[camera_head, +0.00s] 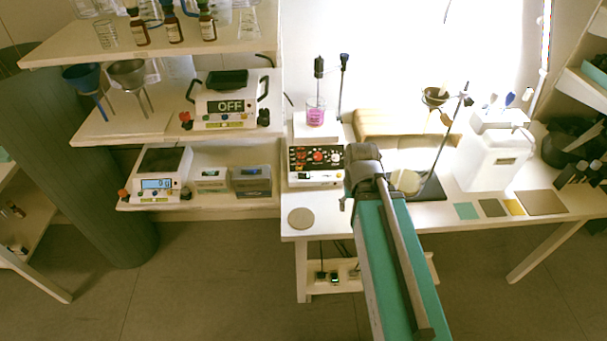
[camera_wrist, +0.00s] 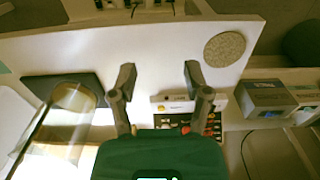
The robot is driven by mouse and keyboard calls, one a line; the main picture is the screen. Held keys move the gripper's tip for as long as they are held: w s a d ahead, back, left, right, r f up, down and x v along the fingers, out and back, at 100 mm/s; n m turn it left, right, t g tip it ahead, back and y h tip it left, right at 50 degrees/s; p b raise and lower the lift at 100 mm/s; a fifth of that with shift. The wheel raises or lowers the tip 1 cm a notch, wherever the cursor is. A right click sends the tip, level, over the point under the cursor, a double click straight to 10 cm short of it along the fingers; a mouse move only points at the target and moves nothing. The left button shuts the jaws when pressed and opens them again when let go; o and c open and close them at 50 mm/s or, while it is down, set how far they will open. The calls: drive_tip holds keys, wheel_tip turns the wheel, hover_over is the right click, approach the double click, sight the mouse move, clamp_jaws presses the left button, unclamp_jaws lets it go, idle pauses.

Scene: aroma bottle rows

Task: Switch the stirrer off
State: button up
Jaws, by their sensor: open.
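The stirrer (camera_head: 316,165) stands on the white table in the head view. Its black front panel has red knobs, red displays and small buttons; whether it is running cannot be told. A beaker of pink liquid (camera_head: 315,116) stands on its top. In the wrist view the stirrer's front (camera_wrist: 178,105) shows beyond and between my fingers, partly hidden by the gripper body. My gripper (camera_wrist: 160,77) is open and empty, with its two fingers spread. In the head view my arm's end is just right of the stirrer's panel, and the fingers are not clearly seen.
A round cork mat (camera_head: 301,218) lies at the table's front left corner. Right of my arm are a dark stand base (camera_head: 432,189) with a rod and a white canister (camera_head: 494,160). Shelves at left hold a device marked OFF (camera_head: 226,104) and a scale (camera_head: 158,177).

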drive_tip(key=shift+t, duration=0.3)
drive_tip(key=w, duration=0.1)
drive_tip(key=w+a, duration=0.1)
drive_tip(key=w, duration=0.2)
drive_tip(key=shift+w+a+r, duration=0.25)
drive_tip(key=shift+w+a, duration=0.05)
drive_tip(key=c, duration=0.7)
drive_tip(key=w+a+t, duration=0.1)
drive_tip(key=w+a, duration=0.2)
drive_tip(key=w, duration=0.3)
drive_tip(key=w+a+r+t+p, duration=0.1)
drive_tip(key=w+a, duration=0.3)
drive_tip(key=w, duration=0.1)
drive_tip(key=w+a+r+p, duration=0.1)
drive_tip(key=w+a, duration=0.2)
drive_tip(key=w, duration=0.3)
drive_tip(key=shift+w+a+r+t+y, duration=0.15)
drive_tip(key=shift+w+a+t+y, duration=0.15)
drive_tip(key=shift+t, duration=0.1)
clamp_jaws()
